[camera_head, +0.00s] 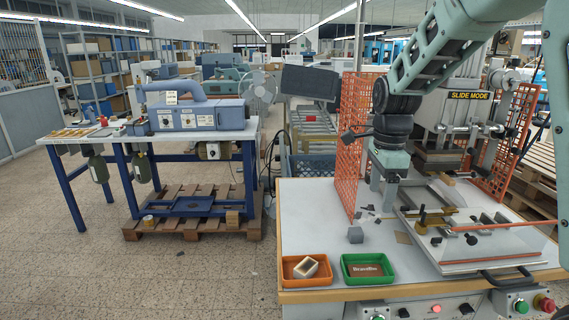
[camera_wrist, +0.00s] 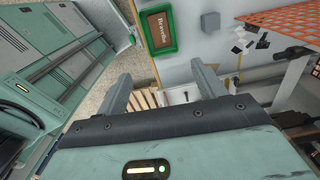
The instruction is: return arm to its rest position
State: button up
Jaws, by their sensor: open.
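My gripper (camera_head: 381,205) hangs from my arm over the white work table (camera_head: 330,225), left of the stamping press (camera_head: 455,110). It also shows in the wrist view (camera_wrist: 163,88), where its two fingers stand apart with nothing between them. The green tray (camera_head: 345,280) near the front of the table holds a brown piece with light lettering (camera_head: 368,271). In the wrist view the green tray (camera_wrist: 139,33) and the lettered piece (camera_wrist: 157,33) lie beyond the fingers, apart from them.
An orange tray (camera_head: 290,280) with a pale hollow box (camera_head: 306,267) stands left of the green one. A grey cube (camera_head: 355,235) sits behind the trays. Orange mesh guards (camera_head: 350,150) flank the press. A blue-framed bench (camera_head: 75,138) stands across the aisle at left.

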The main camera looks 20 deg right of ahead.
jog(key=s+a+f+n+y+b, duration=0.1)
jog(key=s+a+f+n+b, duration=0.15)
jog(key=s+a+n, duration=0.4)
jog(key=s+a+f+n+b, duration=0.1)
jog(key=s+a+f+n, duration=0.2)
jog(key=a+n, duration=0.65)
jog(key=s+a+f+n+b, duration=0.1)
jog(key=s+a+f+n, duration=0.1)
jog(key=s+a+n, duration=0.2)
jog(key=s+a+f+n+b, duration=0.1)
jog(key=s+a+n, duration=0.3)
jog(key=s+n, duration=0.5)
jog(key=shift+s+a+f+b, duration=0.3)
jog(key=shift+s+f, duration=0.2)
jog(key=shift+s, duration=0.3)
